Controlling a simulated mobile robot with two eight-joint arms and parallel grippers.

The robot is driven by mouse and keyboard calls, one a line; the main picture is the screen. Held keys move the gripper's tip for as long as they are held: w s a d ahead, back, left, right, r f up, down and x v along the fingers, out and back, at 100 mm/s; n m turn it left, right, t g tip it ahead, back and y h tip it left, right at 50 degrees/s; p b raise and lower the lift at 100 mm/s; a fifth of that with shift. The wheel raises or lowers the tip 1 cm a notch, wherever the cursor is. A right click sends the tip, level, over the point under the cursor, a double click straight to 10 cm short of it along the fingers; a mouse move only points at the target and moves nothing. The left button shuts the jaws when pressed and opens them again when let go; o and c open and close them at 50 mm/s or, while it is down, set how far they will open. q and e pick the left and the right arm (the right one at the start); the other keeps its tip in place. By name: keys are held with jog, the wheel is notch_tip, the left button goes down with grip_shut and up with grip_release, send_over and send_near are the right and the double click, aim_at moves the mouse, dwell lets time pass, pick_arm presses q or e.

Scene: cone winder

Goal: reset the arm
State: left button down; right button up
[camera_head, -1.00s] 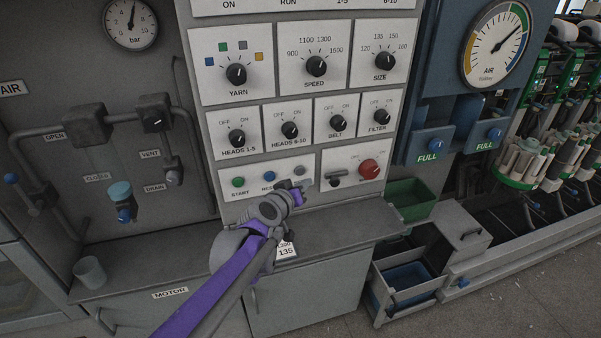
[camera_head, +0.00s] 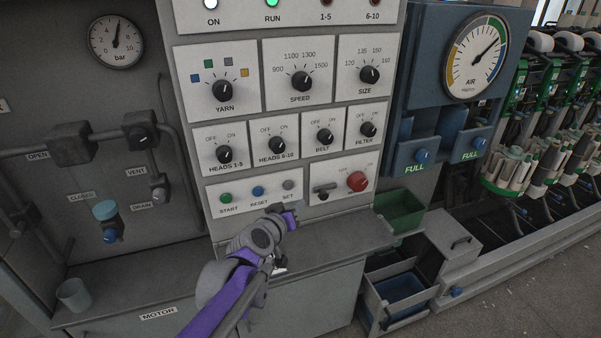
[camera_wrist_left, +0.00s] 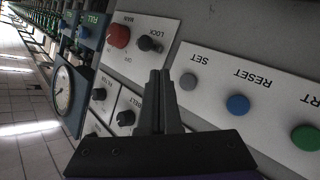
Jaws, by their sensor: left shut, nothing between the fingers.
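My left gripper (camera_head: 289,208) shows in the head view, its purple and grey arm coming in from lower left. It is in front of the control panel, just below the row of green START (camera_head: 226,198), blue RESET (camera_head: 258,191) and grey SET (camera_head: 288,185) buttons. In the left wrist view the two dark fingers (camera_wrist_left: 160,88) are together and empty. That view shows the panel turned over, with the SET button (camera_wrist_left: 188,81) right of the fingertips and the blue RESET button (camera_wrist_left: 238,105) farther right. No contact with a button is visible. My right gripper is not in view.
A grey ledge (camera_head: 335,243) runs below the panel, with a cup (camera_head: 73,294) at its left end. The red knob (camera_head: 357,181) is right of the buttons. A green bin (camera_head: 400,210) and an open drawer (camera_head: 397,312) are at right. The ON and RUN lamps are lit.

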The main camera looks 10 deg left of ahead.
pick_arm(q)
jog(key=s+f+m+g, duration=0.1)
jog(key=s+f+g, duration=0.2)
jog(key=s, duration=0.7)
jog(key=s+f+m+g+y, duration=0.1)
jog(key=s+f+g, duration=0.1)
jog(key=s+f, duration=0.4)
jog(key=s+f+m+g+y, duration=0.1)
jog(key=s+f+g, duration=0.2)
jog(key=s, duration=1.2)
notch_tip(320, 180, down, 2)
jog(key=shift+s+a+f+m+g, duration=0.2)
jog(key=shift+s+a+m+g, duration=0.1)
jog(key=shift+s+a, duration=0.1)
